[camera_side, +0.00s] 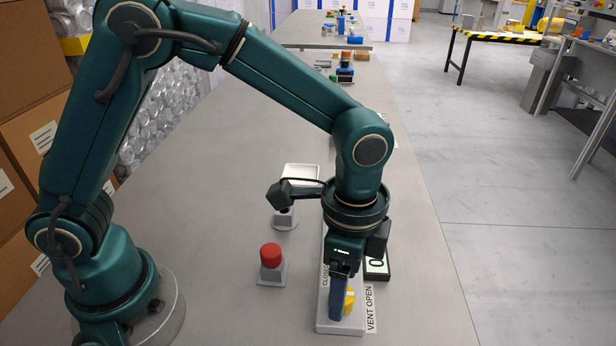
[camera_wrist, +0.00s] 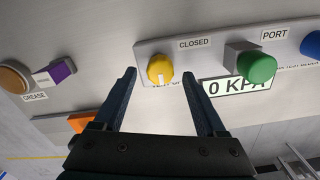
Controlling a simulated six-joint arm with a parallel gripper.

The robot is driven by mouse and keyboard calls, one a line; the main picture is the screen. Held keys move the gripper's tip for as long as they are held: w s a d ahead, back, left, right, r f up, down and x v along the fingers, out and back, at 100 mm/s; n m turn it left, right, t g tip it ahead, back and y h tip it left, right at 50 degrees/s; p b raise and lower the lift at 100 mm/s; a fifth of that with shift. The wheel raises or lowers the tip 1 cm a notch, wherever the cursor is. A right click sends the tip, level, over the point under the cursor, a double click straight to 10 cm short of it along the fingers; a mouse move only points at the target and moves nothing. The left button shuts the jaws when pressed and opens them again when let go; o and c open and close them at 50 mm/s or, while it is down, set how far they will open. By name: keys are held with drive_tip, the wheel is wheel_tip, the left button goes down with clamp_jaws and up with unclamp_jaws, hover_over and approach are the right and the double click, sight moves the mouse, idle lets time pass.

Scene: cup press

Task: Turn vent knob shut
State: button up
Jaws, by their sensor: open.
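The yellow vent knob (camera_wrist: 160,69) sits on a grey panel, with a CLOSED label (camera_wrist: 195,43) up and to its right in the wrist view. Its white mark points down in that view, away from CLOSED. The side view shows the knob (camera_side: 349,301) partly hidden behind a finger, with a VENT OPEN label (camera_side: 370,308) beside the panel. My gripper (camera_wrist: 159,75) is open and empty, pointing down at the knob in the side view (camera_side: 341,312). Its fingertips appear on either side of the knob; I cannot tell whether they reach down around it.
A green knob (camera_wrist: 257,67) and a blue knob (camera_wrist: 311,44) lie further right in the wrist view, near a 0 KPA display (camera_wrist: 236,88). A purple part (camera_wrist: 62,70) stands at left by a GREASE label. A red button (camera_side: 271,256) stands left of the panel in the side view.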

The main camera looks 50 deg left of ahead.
drive_tip(key=shift+f, duration=0.85)
clamp_jaws()
